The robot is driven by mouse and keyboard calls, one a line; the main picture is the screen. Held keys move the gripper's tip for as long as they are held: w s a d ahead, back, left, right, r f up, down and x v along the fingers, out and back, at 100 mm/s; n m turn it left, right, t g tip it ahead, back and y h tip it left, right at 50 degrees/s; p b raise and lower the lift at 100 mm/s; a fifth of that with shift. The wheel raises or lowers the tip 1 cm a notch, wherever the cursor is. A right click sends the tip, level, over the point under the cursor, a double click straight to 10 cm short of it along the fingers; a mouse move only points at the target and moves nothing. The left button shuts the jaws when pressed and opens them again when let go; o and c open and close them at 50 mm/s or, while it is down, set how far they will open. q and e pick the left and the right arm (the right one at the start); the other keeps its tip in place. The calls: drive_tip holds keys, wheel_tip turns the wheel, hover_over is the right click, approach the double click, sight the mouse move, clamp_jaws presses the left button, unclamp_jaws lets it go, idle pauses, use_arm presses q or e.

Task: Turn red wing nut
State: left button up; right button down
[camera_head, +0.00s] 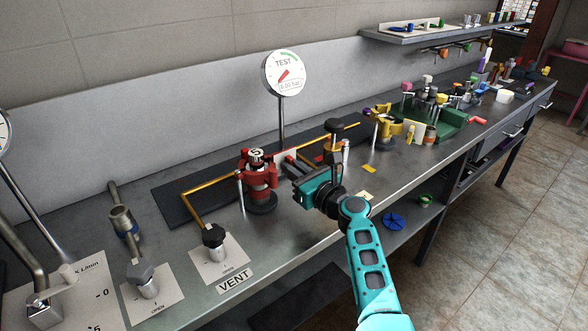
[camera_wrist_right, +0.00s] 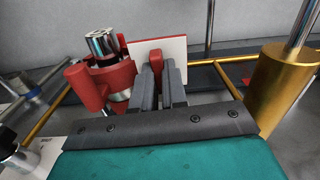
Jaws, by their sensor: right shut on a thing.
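The red wing nut (camera_wrist_right: 155,57) shows as a small red tip between the two grey fingers of my right gripper (camera_wrist_right: 161,82) in the right wrist view. The fingers are closed on it and hide most of it. Left of it stands a red clamp-like body (camera_wrist_right: 87,88) with a silver, dark-marked top. In the head view the same red fitting (camera_head: 258,178) stands on a round dark base, and my right gripper (camera_head: 287,168) reaches its right side from the front right. The wing nut cannot be made out there. My left gripper is in neither view.
A white plate (camera_wrist_right: 160,48) stands close behind the fingers, and a brass cylinder (camera_wrist_right: 279,92) stands to their right. A gauge marked TEST (camera_head: 287,74) rises behind. A dark knob (camera_head: 214,236) stands near the VENT label (camera_head: 235,281). Yellow pipes run along the bench.

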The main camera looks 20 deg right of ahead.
drive_tip(key=shift+r+m, duration=0.1)
drive_tip(key=shift+m, duration=0.2)
drive_tip(key=c, duration=1.2)
unclamp_jaws()
drive_tip(key=shift+o, duration=0.2)
